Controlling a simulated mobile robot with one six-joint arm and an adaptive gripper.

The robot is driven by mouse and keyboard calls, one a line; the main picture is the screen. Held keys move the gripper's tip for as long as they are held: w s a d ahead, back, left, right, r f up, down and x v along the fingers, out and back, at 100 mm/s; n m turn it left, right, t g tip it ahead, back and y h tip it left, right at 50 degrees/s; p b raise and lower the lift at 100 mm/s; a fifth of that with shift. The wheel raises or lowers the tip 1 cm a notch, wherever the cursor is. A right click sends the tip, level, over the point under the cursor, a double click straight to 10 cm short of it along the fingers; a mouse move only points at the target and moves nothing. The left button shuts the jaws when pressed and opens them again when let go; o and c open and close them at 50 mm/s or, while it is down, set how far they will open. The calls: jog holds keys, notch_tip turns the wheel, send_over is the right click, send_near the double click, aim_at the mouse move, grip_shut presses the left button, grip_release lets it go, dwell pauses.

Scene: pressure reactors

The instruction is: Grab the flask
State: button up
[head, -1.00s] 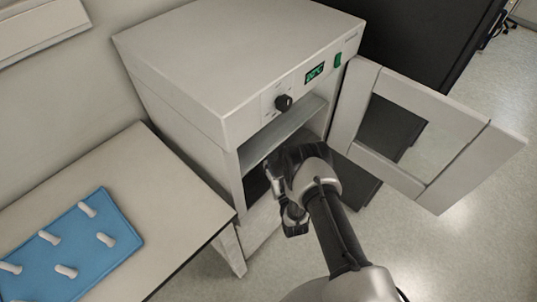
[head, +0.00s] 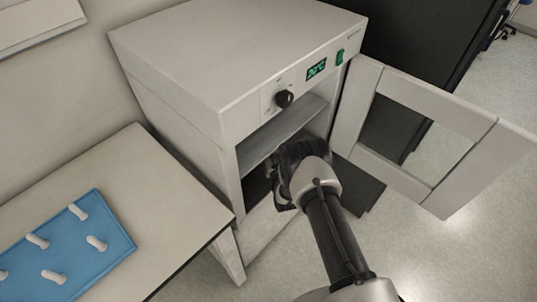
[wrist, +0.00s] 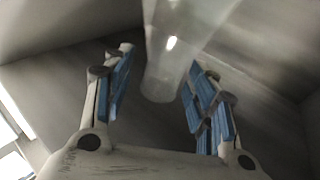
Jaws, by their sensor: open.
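The flask (wrist: 172,55) shows in the wrist view as a pale, translucent cylinder. It lies between the two blue-padded fingers of my gripper (wrist: 160,92), with a gap on each side. My gripper is open around it and does not visibly grip it. In the head view my gripper is inside the lower opening of the grey oven cabinet (head: 225,60), and its fingertips are hidden. The flask is hidden in the head view.
The cabinet door (head: 425,135) stands open to the right of my arm. A shelf (head: 285,130) is above my gripper. A table (head: 130,185) at the left holds a blue mat with pegs (head: 75,255). A dark cabinet (head: 425,40) stands behind the door.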

jog(key=shift+c, duration=0.3)
grip_shut()
dwell(0.4)
